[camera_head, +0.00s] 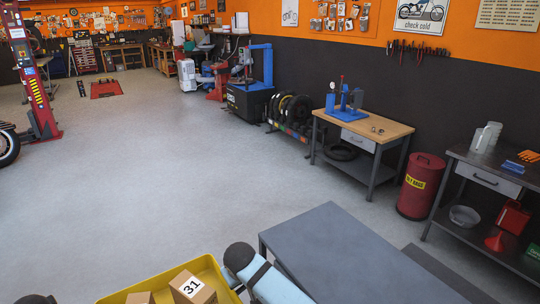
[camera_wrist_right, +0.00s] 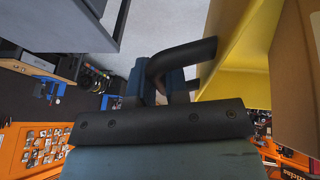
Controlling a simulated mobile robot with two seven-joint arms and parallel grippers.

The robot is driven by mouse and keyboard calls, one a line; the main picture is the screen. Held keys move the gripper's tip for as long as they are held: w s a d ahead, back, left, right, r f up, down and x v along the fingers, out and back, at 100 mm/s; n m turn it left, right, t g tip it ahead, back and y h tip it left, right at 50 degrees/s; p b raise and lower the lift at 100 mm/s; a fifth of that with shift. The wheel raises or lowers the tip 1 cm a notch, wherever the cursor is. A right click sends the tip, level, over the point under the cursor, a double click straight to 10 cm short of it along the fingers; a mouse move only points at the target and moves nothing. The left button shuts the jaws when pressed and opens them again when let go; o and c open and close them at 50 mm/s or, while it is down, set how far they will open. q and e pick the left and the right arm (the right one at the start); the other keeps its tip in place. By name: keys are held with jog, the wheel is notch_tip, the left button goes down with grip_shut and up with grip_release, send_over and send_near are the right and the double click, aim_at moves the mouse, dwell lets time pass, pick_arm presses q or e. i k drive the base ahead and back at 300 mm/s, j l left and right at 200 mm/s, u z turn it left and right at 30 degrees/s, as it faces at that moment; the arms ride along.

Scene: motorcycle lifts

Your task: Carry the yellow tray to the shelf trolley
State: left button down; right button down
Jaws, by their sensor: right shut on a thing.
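The yellow tray (camera_head: 212,268) is at the bottom of the head view, cut off by the frame edge. It holds a cardboard box marked 31 (camera_head: 190,288) and a second box (camera_head: 140,298). In the right wrist view, the tray's yellow wall (camera_wrist_right: 230,45) rises beside my right gripper (camera_wrist_right: 200,68), with a box (camera_wrist_right: 295,75) behind it. My right gripper is shut on the tray's wall; its exact grip is partly hidden. My left gripper is not in view. I cannot make out for sure which piece is the shelf trolley.
A grey flat-topped unit (camera_head: 335,255) stands close at right, its top bare. Beyond it are a wooden-topped workbench (camera_head: 380,125), a red bin (camera_head: 420,185) and a dark bench (camera_head: 485,170). A red lift post (camera_head: 35,90) stands far left. The middle floor is clear.

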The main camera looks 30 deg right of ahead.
aim_at(360, 271)
jog(key=i+z, duration=0.35)
jog(key=i, duration=0.3)
jog(key=i+j+z, duration=0.1)
jog(key=i+z, duration=0.3)
jog(key=i, duration=0.25)
jog(key=z, duration=1.75)
